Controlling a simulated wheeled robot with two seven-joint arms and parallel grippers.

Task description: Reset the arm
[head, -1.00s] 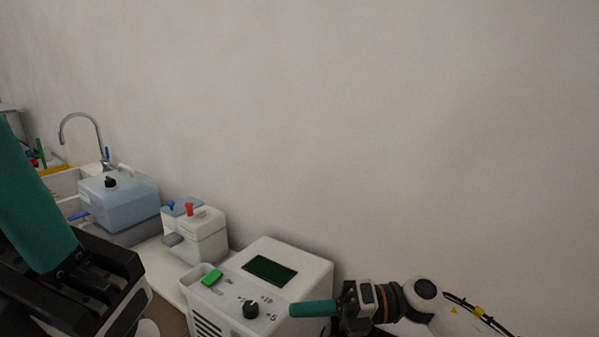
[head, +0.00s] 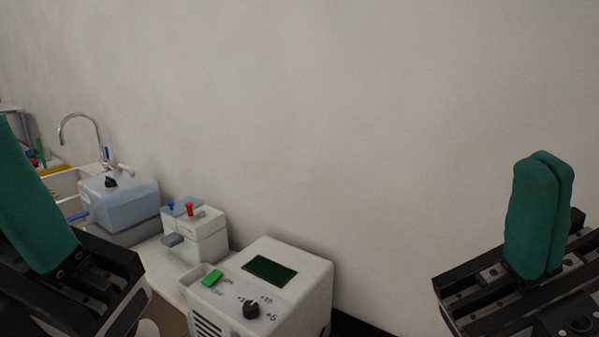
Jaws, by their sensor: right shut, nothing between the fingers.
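My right gripper (head: 540,215) is at the right of the head view, raised in front of the bare wall. Its two green fingers point up and lie against each other, with nothing between them. My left gripper (head: 35,205) is at the left edge, close to the camera. One green finger surface shows, and the picture cuts off its upper part, so its opening cannot be judged.
A white device (head: 262,290) with a dark screen, a green switch and a black knob stands at the lower middle. The wall (head: 370,120) fills the background.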

